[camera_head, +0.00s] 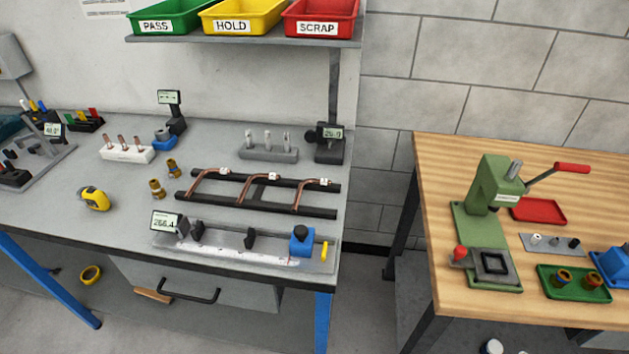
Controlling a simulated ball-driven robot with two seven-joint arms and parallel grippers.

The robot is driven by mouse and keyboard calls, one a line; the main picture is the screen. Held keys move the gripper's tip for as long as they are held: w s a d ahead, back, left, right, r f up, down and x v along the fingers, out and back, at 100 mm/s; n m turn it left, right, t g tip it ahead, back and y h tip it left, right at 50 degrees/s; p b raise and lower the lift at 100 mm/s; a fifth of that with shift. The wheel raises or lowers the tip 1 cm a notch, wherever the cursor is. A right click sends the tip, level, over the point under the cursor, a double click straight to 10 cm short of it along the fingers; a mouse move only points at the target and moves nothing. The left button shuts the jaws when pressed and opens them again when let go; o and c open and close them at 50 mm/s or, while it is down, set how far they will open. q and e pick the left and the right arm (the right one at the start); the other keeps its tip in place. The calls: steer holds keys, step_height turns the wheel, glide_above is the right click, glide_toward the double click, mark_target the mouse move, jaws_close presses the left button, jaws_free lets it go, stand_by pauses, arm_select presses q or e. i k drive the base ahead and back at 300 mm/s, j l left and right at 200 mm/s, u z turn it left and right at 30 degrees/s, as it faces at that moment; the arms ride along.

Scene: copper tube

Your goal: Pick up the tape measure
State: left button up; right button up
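A yellow tape measure (95,199) with a dark patch on its side rests on the grey workbench (120,227), near its front edge at the left. Nothing touches it, and the bench around it is bare. A second yellow ring-shaped item (91,274), which looks like a tape roll, lies lower down below the bench top. Neither of my grippers shows in the head view.
Brass fittings (157,188) stand right of the tape measure. A black rack (258,193) with copper tubes and a measuring fixture (240,249) fill the bench's right part. A wooden table (428,175) with a green press (488,212) stands right, across a gap.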

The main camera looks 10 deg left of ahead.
mark_target(96, 199)
steer(key=u, duration=1.65)
